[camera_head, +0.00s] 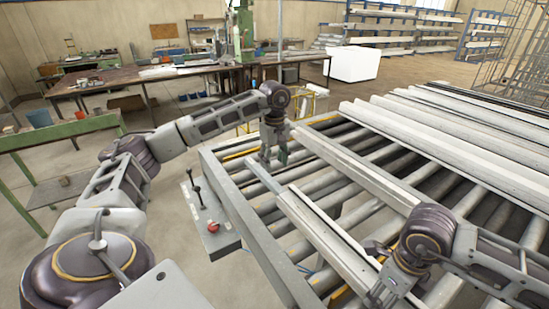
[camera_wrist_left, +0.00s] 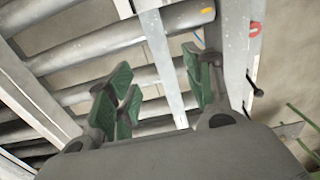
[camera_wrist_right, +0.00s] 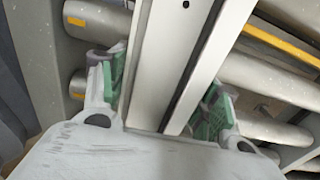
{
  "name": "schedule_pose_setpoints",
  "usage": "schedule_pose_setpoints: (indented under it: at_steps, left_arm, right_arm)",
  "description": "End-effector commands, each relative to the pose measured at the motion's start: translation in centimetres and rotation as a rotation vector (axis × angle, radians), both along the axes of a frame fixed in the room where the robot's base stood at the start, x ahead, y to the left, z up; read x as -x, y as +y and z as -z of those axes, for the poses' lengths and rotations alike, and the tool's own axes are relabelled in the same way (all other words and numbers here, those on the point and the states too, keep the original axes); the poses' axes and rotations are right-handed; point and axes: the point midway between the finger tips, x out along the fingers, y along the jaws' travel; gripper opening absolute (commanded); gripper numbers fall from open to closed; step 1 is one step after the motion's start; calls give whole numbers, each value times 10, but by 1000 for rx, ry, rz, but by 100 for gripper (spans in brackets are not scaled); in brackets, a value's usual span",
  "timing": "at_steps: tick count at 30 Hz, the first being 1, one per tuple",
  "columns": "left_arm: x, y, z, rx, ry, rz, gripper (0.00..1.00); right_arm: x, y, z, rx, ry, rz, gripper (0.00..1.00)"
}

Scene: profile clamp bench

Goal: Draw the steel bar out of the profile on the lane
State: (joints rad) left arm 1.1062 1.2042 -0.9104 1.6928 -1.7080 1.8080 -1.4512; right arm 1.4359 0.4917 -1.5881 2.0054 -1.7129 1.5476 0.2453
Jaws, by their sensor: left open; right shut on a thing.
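A long pale profile (camera_head: 325,235) lies on the rollers of the lane. The thin steel bar (camera_head: 262,176) sticks out of its far end. In the left wrist view the steel bar (camera_wrist_left: 160,55) runs between the fingers of my left gripper (camera_wrist_left: 165,88), which is open with gaps beside the bar. The left gripper (camera_head: 273,158) hangs at the bar's protruding end in the head view. My right gripper (camera_wrist_right: 165,85) is shut on the profile (camera_wrist_right: 160,50), with fingers at both sides; a dark slot runs along its top. In the head view my right arm hides its fingertips.
Another long profile (camera_head: 355,172) lies to the right, with a stack of pale profiles (camera_head: 450,120) beyond. A grey box with levers and a red knob (camera_head: 213,227) is beside the lane frame on the left. Rollers (camera_head: 240,185) are bare left of the profile.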

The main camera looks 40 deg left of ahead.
Motion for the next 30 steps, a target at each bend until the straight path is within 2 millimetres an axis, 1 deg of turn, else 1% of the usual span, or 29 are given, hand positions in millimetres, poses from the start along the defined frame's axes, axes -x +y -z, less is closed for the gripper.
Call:
schedule_pose_setpoints:
  at_steps: [21, 27, 30]
  left_arm:
    - [1, 0, 84, -1, 2, -1, 52]
    - [1, 0, 100, -1, 2, -1, 52]
    - [1, 0, 104, -1, 2, -1, 52]
  right_arm:
    - [0, 0, 0, 0, 0, 0, 3]
    - [0, 0, 0, 0, 0, 0, 3]
    - [0, 0, 0, 0, 0, 0, 3]
